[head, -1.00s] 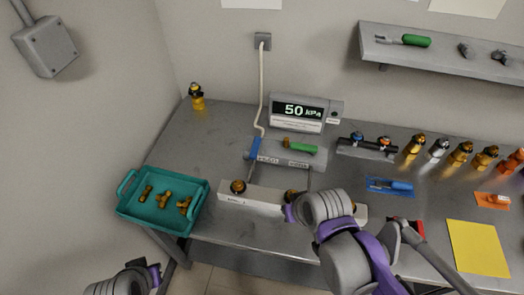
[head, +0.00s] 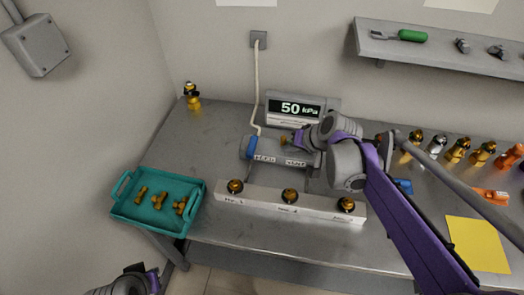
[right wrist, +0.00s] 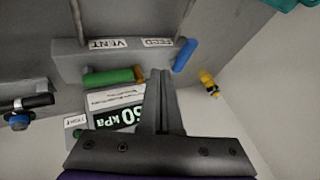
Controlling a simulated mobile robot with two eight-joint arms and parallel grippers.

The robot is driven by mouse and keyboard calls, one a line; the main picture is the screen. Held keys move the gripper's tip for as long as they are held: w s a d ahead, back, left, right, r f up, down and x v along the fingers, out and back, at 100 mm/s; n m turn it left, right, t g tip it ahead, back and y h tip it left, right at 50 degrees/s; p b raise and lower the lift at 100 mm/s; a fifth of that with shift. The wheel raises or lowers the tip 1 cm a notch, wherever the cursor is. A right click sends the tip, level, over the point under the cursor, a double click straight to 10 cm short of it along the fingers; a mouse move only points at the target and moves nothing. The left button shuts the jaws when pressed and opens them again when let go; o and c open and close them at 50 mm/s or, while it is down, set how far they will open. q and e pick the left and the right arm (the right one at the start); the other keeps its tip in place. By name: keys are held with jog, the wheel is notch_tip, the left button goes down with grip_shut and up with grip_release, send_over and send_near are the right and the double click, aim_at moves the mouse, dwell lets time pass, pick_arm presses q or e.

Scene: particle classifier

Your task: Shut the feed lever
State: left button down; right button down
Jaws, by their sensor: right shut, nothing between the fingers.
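The blue feed lever (head: 252,147) is at the left end of the grey manifold (head: 271,155), above the FEED label. It points across the manifold's length. It also shows in the right wrist view (right wrist: 186,56), right of my fingertips and apart from them. My right gripper (head: 292,140) is shut and empty over the manifold, right of the blue lever; its fingertips show in the right wrist view (right wrist: 160,75). The green vent lever (right wrist: 108,77) lies along the manifold; my right gripper hides it in the head view. My left gripper (head: 152,277) is partly cut off at the bottom.
A display (head: 293,108) reading 50 kPa stands behind the manifold. A white block (head: 262,203) with several brass fittings lies in front. A teal tray (head: 117,201) is at left, a yellow sheet (head: 477,245) at right.

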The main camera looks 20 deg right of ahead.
aim_at(252, 148)
jog(key=shift+w+f, duration=0.1)
jog(key=b+x, duration=0.1)
jog(key=x, duration=0.9)
jog(key=shift+a+f, duration=0.1)
jog(key=shift+a, duration=0.15)
jog(key=shift+w+a+p, duration=0.15)
jog(key=shift+w+a, duration=0.2)
jog(key=shift+a, duration=0.2)
jog(key=shift+w+a+p, duration=0.15)
jog(key=shift+w+a, duration=0.15)
jog(key=shift+a, duration=0.25)
jog(key=shift+w+a, duration=0.25)
jog(key=shift+a, duration=0.2)
jog(key=shift+a, duration=0.1)
